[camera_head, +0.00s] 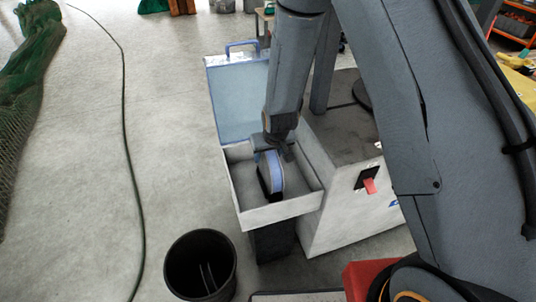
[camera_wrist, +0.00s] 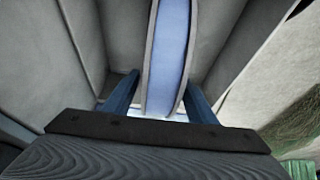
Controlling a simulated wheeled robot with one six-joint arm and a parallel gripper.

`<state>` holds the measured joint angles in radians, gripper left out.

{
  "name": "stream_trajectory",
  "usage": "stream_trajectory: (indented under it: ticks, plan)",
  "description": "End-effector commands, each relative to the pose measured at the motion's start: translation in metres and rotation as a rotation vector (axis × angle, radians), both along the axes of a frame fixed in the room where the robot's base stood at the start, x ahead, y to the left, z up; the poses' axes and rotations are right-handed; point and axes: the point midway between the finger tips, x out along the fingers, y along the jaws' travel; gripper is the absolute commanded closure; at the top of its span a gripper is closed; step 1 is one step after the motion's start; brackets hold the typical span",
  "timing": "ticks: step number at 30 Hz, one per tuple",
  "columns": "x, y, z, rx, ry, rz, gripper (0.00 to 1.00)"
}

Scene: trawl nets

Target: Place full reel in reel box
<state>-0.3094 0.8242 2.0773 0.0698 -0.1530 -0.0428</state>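The reel (camera_head: 275,172), with a blue-lilac band between dark rims, stands on edge inside the open reel box (camera_head: 281,212). The box is pale grey with its lid (camera_head: 240,100) raised at the back. My gripper (camera_head: 272,147) reaches down into the box over the reel's top. In the wrist view, the reel (camera_wrist: 167,55) runs between the two blue fingers of my gripper (camera_wrist: 162,90). A gap shows between the left finger and the reel; the right finger is very close to its rim. The reel's contact with the box floor is hidden.
A grey cabinet (camera_head: 345,215) with a red switch stands right beside the box. A black bin (camera_head: 200,266) is on the floor in front. A dark cable (camera_head: 126,130) and green netting (camera_head: 25,80) lie to the left, with clear floor between.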

Motion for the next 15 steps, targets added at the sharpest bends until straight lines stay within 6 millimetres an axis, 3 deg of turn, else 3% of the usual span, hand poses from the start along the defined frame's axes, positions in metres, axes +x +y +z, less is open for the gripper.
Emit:
stream_trajectory:
  ticks: [8, 15]
  plan:
    - [0.0, 0.0, 0.001, 0.0, 0.0, 0.0, 0.49]
    - [-0.005, -0.002, 0.019, 0.001, -0.002, -0.001, 0.49]
